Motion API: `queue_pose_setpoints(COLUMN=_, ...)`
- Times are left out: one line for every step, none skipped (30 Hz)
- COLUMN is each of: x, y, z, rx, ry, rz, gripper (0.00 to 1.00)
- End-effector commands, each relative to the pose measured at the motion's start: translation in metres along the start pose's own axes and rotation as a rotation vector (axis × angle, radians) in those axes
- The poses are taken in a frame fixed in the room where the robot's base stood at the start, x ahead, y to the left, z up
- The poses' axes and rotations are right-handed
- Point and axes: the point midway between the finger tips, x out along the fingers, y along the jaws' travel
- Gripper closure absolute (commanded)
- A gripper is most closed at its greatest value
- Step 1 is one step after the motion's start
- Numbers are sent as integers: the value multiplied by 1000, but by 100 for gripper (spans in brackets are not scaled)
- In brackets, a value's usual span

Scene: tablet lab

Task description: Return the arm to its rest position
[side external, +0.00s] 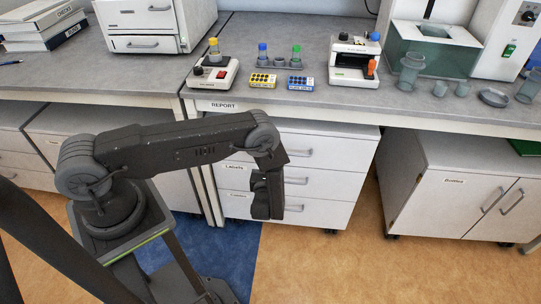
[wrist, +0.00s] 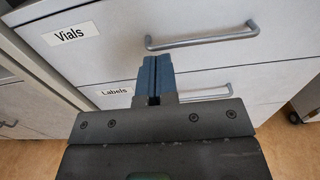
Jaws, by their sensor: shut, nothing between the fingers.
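My gripper (side external: 261,207) hangs down in front of the white drawer cabinet (side external: 335,201), below the bench top, in the side external view. In the wrist view my gripper (wrist: 152,75) shows its two dark fingers pressed together with nothing between them. They point at the drawer fronts. The drawer labelled Vials (wrist: 110,50) and the one labelled Labels (wrist: 115,92) are behind the fingers, both shut. I cannot tell from these views how far the fingertips are from the drawer fronts.
The bench (side external: 300,105) carries a small device with a yellow-capped vial (side external: 214,50), a rack with capped vials (side external: 278,60), two small boxes and a white machine (side external: 355,60). Metal drawer handles (wrist: 203,38) stick out near my gripper. Open floor (side external: 320,265) lies in front.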

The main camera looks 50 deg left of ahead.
Motion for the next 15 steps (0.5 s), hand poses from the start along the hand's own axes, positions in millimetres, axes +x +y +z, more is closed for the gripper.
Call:
queue_pose_setpoints(x=-9, y=0, z=0, rx=2, ry=0, rz=-4, gripper=100)
queue_pose_setpoints(x=-13, y=-1, z=0, rx=1, ry=-1, rz=-3, gripper=100)
queue_pose_setpoints(x=-18, y=-1, z=0, rx=1, ry=-1, rz=-3, gripper=100)
queue_pose_setpoints(x=-21, y=0, z=0, rx=1, ry=0, rz=-2, gripper=100)
queue_pose_setpoints(x=-24, y=0, z=0, rx=1, ry=0, rz=-2, gripper=100)
queue_pose_setpoints(x=-26, y=0, z=0, rx=1, ry=0, rz=-2, gripper=100)
queue_pose_setpoints(x=-28, y=0, z=0, rx=0, ry=0, rz=0, gripper=100)
queue_pose_setpoints(x=-28, y=0, z=2, rx=-2, ry=0, rz=4, gripper=100)
queue_pose_setpoints(x=-28, y=0, z=5, rx=-9, ry=-1, rz=15, gripper=100)
queue_pose_setpoints(x=-28, y=0, z=10, rx=-18, ry=-1, rz=27, gripper=100)
queue_pose_setpoints(x=-26, y=-1, z=16, rx=-29, ry=-1, rz=44, gripper=100)
queue_pose_setpoints(x=-24, y=-1, z=26, rx=-48, ry=0, rz=75, gripper=100)
queue_pose_setpoints(x=-21, y=0, z=35, rx=-66, ry=3, rz=104, gripper=100)
queue_pose_setpoints(x=-19, y=0, z=46, rx=-88, ry=6, rz=137, gripper=100)
queue_pose_setpoints(x=-16, y=2, z=62, rx=-121, ry=10, rz=187, gripper=100)
